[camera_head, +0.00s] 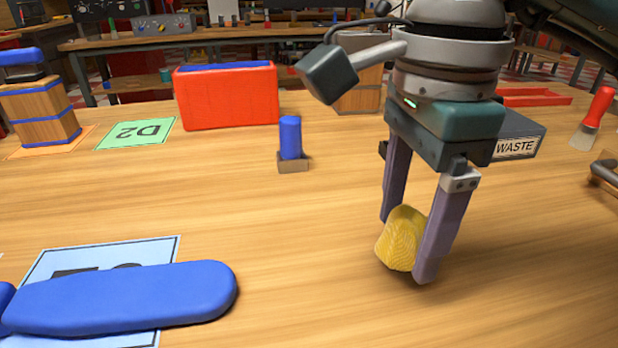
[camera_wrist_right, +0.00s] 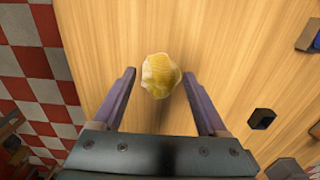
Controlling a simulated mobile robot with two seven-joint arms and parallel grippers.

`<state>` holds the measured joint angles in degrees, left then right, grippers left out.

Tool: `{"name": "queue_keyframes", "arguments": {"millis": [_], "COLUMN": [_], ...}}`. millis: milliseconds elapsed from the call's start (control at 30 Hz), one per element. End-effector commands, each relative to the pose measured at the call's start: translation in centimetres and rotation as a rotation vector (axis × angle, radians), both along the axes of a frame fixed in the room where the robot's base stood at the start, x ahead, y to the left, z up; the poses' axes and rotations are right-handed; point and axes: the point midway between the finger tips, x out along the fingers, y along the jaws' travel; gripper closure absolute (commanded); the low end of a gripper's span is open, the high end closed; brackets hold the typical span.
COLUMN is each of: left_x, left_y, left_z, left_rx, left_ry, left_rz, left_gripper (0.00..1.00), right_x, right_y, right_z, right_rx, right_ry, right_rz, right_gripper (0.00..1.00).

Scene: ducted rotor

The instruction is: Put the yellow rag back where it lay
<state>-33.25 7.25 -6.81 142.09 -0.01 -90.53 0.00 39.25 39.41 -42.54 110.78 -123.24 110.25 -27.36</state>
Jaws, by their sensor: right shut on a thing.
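The yellow rag (camera_head: 399,240) is a small crumpled bundle between the fingertips of my right gripper (camera_head: 405,248). The gripper points down and is shut on the rag, low over the wooden table (camera_head: 300,225). I cannot tell whether the rag touches the table top. In the right wrist view the rag (camera_wrist_right: 161,75) shows between the two finger ends of my right gripper (camera_wrist_right: 159,82), with bare wood around it. My left gripper is not in view.
A blue padded object (camera_head: 125,298) lies on a light blue card (camera_head: 160,250) at front left. A red bin (camera_head: 228,100), green D2 card (camera_head: 136,133), blue peg in a holder (camera_head: 290,140) and WASTE box (camera_head: 515,135) stand further back. The table's middle is clear.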

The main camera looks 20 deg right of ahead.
Motion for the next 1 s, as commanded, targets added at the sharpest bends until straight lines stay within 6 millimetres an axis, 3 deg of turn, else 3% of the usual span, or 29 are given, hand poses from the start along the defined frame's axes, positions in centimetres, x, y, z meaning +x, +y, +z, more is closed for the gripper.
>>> {"name": "queue_keyframes", "arguments": {"millis": [300,667,700,900,1000], "left_x": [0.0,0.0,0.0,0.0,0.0], "left_y": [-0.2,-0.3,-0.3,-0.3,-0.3], "left_z": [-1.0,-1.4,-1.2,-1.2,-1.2], "left_rx": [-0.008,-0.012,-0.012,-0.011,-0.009], "left_ry": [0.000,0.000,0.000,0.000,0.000], "left_rz": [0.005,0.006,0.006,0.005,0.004], "left_gripper": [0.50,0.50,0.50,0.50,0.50], "right_x": [-0.1,0.0,0.0,0.0,0.0], "right_y": [0.0,0.0,0.0,0.0,0.0], "right_z": [-4.2,-4.7,-4.5,-4.5,-4.5], "right_rx": [0.000,0.000,0.000,0.000,0.000], "right_ry": [0.002,-0.001,-0.001,0.000,0.000], "right_rz": [-0.001,0.000,0.000,0.000,0.000], "right_gripper": [0.69,0.69,0.21,0.00,0.00]}}
